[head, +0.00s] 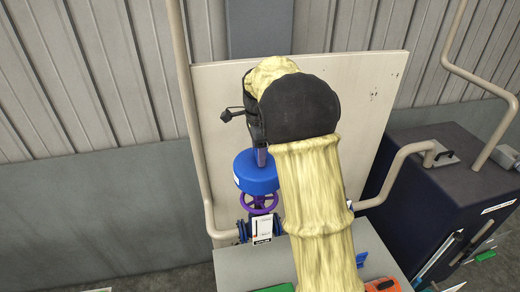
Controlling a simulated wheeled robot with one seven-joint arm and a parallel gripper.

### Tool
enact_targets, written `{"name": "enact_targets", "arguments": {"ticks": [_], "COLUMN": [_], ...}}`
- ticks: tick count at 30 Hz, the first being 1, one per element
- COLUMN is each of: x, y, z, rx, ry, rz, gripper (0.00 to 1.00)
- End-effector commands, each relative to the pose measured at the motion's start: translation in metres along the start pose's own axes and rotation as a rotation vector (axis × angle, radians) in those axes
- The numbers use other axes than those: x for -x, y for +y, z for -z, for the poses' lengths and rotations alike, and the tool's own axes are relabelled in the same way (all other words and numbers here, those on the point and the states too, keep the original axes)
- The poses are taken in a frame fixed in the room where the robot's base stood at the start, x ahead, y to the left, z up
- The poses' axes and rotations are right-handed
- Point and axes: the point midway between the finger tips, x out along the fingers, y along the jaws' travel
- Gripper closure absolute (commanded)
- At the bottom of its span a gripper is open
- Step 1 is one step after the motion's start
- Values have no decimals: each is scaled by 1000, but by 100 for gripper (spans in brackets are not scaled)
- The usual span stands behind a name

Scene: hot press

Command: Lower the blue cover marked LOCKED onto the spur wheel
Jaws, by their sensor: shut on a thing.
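The blue cover (256,173) is a round cap, roughly level, below my black wrist. A bit of white label shows at its left edge; I cannot read it. My gripper (261,155) is shut on the cover from above, with its fingers mostly hidden by the wrist and yellow sleeve. The purple spur wheel (258,204) shows directly below the cover in the picture. Its rim and spokes are visible under the cover's lower edge. I cannot tell how large the gap between them is.
The wheel sits on blue pipework with a white tag (262,228). A beige panel (365,95) stands behind, with beige pipes (190,110) at both sides. A grey bench top (235,270) in front bears green, blue and orange items. A dark cabinet (425,195) stands right.

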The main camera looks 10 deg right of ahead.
Motion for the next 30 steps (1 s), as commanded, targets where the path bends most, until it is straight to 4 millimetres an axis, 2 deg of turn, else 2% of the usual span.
{"name": "enact_targets", "arguments": {"ticks": [18, 30], "x": [-44, -49], "y": [0, 0], "z": [4, 3], "rx": [-7, -6], "ry": [0, 0], "rz": [0, 0], "gripper": [83, 83]}}
